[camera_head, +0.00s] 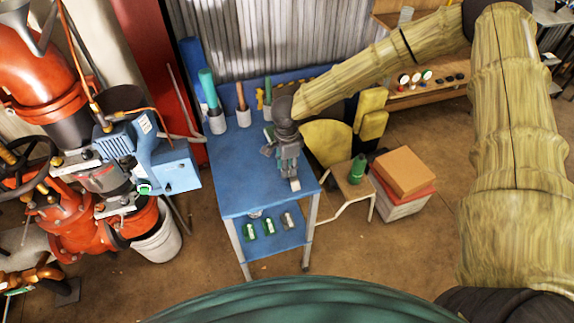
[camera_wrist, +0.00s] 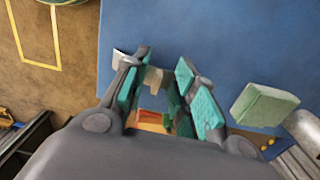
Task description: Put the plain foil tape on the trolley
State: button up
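The blue trolley (camera_head: 240,195) stands in the middle, with a top and a lower shelf. My gripper (camera_head: 290,170) is over the right part of its top. In the wrist view its teal-padded fingers (camera_wrist: 168,90) are apart, with a small beige piece (camera_wrist: 153,78) and an orange-brown patch visible between them. I see no pad clearly closed on anything. A small pale item (camera_head: 295,185) shows just below the fingers. A grey roll-like item (camera_head: 288,220) is on the lower shelf beside two green-marked ones (camera_head: 249,231). I cannot tell which is the plain foil tape.
Grey cups (camera_head: 217,122) holding long items stand at the trolley's back. A green block (camera_wrist: 265,105) is right of my fingers. A stool (camera_head: 352,180) with a green item and stacked boxes (camera_head: 403,172) stand to the right. Red pipework (camera_head: 75,235) is left. The trolley's front-left top is clear.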

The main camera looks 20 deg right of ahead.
jog(key=shift+r, duration=0.1)
notch_tip(320, 180, up, 12)
jog(key=b, duration=0.2)
dwell(0.5)
